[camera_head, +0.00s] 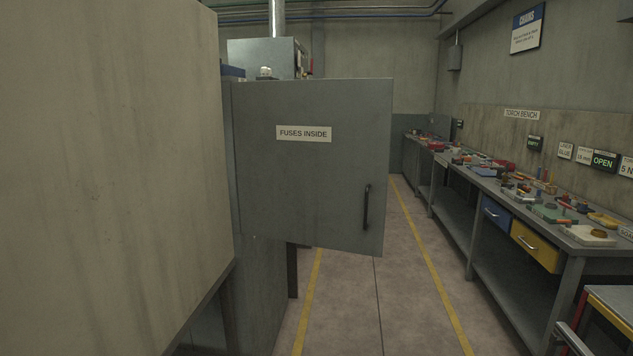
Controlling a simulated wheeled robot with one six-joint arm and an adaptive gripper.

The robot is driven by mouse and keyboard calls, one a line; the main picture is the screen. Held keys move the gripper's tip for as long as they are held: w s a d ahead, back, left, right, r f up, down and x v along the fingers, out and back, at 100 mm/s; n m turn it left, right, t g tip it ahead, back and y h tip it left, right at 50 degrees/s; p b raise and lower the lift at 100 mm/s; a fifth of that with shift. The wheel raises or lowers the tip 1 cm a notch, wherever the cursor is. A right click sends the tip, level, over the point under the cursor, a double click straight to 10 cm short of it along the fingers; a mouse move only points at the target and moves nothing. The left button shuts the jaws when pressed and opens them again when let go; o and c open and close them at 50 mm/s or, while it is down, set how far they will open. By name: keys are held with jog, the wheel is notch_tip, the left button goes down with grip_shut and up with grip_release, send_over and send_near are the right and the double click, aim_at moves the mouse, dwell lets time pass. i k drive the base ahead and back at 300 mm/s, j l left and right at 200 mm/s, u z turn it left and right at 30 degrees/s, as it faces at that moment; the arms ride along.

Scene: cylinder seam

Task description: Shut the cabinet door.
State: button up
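The grey cabinet door (310,200) stands open in the head view, sticking out to the right from its hinge side at the left. It carries a white label reading "FUSES INSIDE" (303,134) and a dark upright bar handle (366,207) near its free right edge. The face with the label and handle is towards me. The cabinet's inside is hidden from here. My gripper is not in view, and nothing is seen touching the door.
A large beige block (110,150) fills the left foreground, close to the door's hinge side. A floor aisle with yellow lines (430,270) runs clear right of the door. A long bench (510,210) with drawers and many small items lines the right wall.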

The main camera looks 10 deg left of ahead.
aim_at(313, 156)
jog(key=i+u, duration=0.35)
jog(key=i+l+u, duration=0.3)
jog(key=i+j, duration=0.05)
jog(key=j, duration=0.05)
